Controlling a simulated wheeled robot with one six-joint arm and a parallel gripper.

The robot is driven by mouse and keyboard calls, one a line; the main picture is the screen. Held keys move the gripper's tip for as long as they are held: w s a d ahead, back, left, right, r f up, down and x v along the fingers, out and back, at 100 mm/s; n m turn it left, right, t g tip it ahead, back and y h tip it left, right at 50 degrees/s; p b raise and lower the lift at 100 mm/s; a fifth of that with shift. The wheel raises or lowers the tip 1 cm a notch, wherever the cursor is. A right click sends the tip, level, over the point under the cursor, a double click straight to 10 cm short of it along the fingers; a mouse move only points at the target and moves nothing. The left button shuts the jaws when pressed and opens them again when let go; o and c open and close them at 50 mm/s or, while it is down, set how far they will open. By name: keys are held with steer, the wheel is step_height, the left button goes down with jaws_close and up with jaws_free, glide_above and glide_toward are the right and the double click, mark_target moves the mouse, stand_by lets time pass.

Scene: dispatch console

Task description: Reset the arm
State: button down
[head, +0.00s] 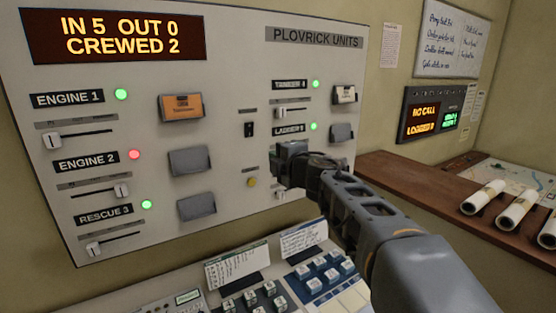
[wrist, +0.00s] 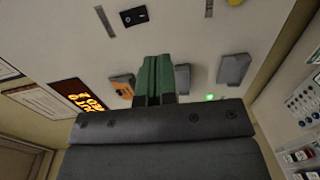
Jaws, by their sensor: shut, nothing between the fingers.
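My gripper (head: 290,152) is in front of the white wall panel titled Plovrick Units (head: 220,110), right of its middle. In the wrist view its green fingers (wrist: 158,78) are together, with nothing between them. A black rocker switch (head: 250,130) and a yellow button (head: 252,182) sit on the panel left of the gripper. The rocker also shows in the wrist view (wrist: 134,16). I cannot tell whether the gripper touches the panel. My arm reaches in from the lower right and hides the panel's lower right part.
The panel's Engine 2 lamp (head: 134,155) is red; the other visible lamps are green. A desk console with keys (head: 255,297) stands below. A brown shelf (head: 420,190) at right holds white paper rolls (head: 483,198). A small display (head: 432,113) hangs above it.

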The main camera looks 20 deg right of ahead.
steer(key=shift+s, duration=0.25)
steer(key=s+d+f+m+g+h, duration=0.55)
steer(key=d+f+m+h, duration=0.35)
steer(key=f+m, duration=0.45)
steer(key=s+a+f+m+g+y, duration=0.2)
steer(key=s+a+f, duration=0.3)
steer(key=s, duration=0.3)
steer(key=s+a+f+m+g+y, duration=0.3)
steer(key=s+a+f+m+g, duration=0.1)
steer(key=s, duration=0.5)
steer(key=shift+s+a+f+m, duration=0.15)
steer(key=shift+a+f+m, duration=0.4)
steer(key=shift+f, duration=0.35)
